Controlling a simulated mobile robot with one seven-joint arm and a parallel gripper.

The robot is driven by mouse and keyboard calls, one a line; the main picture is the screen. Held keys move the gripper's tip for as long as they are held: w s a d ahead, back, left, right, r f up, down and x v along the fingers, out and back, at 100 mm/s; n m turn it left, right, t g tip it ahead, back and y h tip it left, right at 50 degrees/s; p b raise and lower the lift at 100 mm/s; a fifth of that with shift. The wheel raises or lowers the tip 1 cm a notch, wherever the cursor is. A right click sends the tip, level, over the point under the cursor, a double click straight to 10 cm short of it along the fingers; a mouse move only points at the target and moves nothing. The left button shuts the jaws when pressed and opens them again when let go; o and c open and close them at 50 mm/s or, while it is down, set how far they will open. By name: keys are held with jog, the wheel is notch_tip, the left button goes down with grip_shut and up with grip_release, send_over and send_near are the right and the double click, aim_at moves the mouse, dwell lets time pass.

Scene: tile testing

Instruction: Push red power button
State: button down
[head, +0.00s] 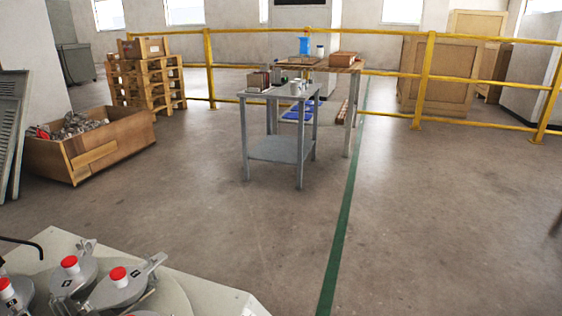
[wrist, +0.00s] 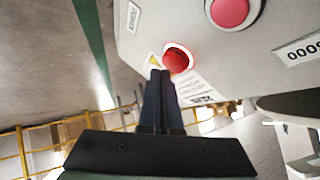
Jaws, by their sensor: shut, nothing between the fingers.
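In the wrist view, a bright red button (wrist: 177,60) in a pale ring sits on a light grey machine panel (wrist: 150,25). A second, pinker red button (wrist: 229,12) is at the top edge, larger in the picture. I cannot read which of the two is the power button. My gripper (wrist: 161,72) is shut and empty, its dark fingertips pointing up at the bright red button. The tips overlap its lower left side in the picture; I cannot tell whether they touch it. The gripper does not show in the head view.
A number plate (wrist: 300,50) and a printed label (wrist: 188,92) are on the panel. In the head view, a machine with red-knobbed lids (head: 118,273) is at lower left. A grey table (head: 280,147), wooden crate (head: 95,150) and yellow railing (head: 424,80) stand beyond open floor.

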jog(key=shift+w+a+f, duration=0.1)
jog(key=shift+a+f, duration=0.2)
jog(key=shift+a, duration=0.05)
dwell(0.5)
jog(key=shift+d+r, duration=0.1)
jog(key=shift+s+d+r+p, duration=0.2)
jog(key=shift+d+r+p, duration=0.2)
jog(key=shift+d+r, duration=0.15)
jog(key=s+d+r+p, duration=0.1)
jog(key=d+r+p, duration=0.2)
jog(key=d, duration=0.1)
jog(key=shift+s+d+r, duration=0.25)
jog(key=shift+r, duration=0.1)
dwell(0.3)
